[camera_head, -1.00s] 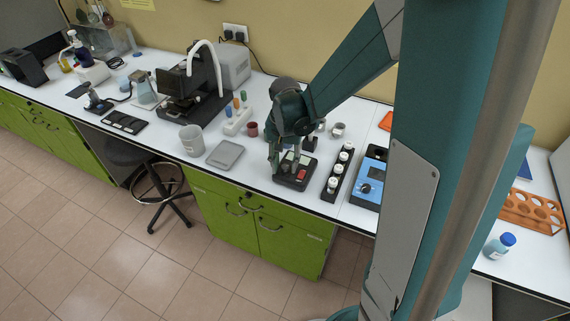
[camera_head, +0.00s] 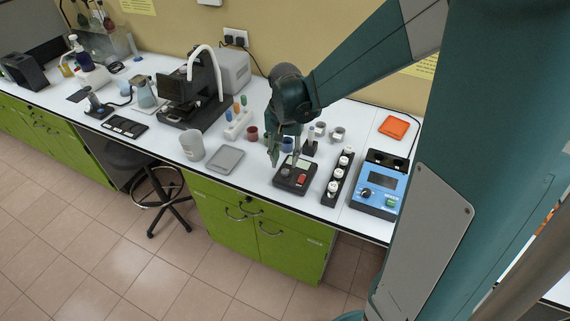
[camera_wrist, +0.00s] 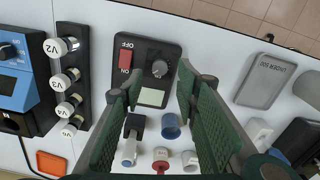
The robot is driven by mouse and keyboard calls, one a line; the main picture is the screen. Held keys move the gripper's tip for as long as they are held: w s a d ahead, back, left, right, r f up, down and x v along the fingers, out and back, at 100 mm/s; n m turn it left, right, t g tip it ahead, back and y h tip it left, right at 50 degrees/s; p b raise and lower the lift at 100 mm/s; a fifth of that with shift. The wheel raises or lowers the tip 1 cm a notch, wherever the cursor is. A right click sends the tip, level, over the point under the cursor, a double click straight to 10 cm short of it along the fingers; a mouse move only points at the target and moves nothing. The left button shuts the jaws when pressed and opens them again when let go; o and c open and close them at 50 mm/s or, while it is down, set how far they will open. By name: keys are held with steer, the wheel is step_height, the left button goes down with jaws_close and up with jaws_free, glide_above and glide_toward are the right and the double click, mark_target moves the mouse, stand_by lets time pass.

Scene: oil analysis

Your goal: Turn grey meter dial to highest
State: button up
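The grey meter (camera_head: 294,184) is a dark box on the bench with a red ON/OFF switch, a pale display and a round dark dial. In the wrist view the dial (camera_wrist: 159,69) lies between the fingers, beside the red switch (camera_wrist: 125,61) and above the display (camera_wrist: 151,97). My gripper (camera_head: 284,159) points down above the meter. In the wrist view my gripper (camera_wrist: 159,76) has its two green fingers spread apart with nothing held. The fingers appear clear of the dial; the exact height gap is hard to tell.
A black rack of labelled white-capped vials (camera_head: 337,178) and a blue meter (camera_head: 378,184) stand right of the grey meter. A grey scale (camera_head: 226,159) lies to its left. Small cups and a dark stand (camera_head: 309,148) sit behind. An orange mat (camera_head: 394,127) lies farther back.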

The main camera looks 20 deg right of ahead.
mark_target(286, 174)
step_height(286, 174, up, 7)
steer(key=shift+f, duration=0.2)
stand_by(0.6)
steer(key=shift+s, duration=0.1)
steer(key=s+a+r+n+t, duration=0.1)
steer(key=s+r+n+t, duration=0.2)
steer(key=s, duration=0.6)
steer(key=s+a+r+n+t, duration=0.1)
steer(key=s+r+n+t, duration=0.2)
steer(key=s+r, duration=0.3)
steer(key=s+t, duration=0.1)
steer(key=s, duration=0.3)
steer(key=shift+s+a+n, duration=0.2)
steer(key=shift+a+n, duration=0.2)
stand_by(0.3)
stand_by(0.3)
step_height(286, 174, down, 16)
steer(key=b, duration=1.5)
steer(key=shift+r+b, duration=0.2)
steer(key=shift+b, duration=0.15)
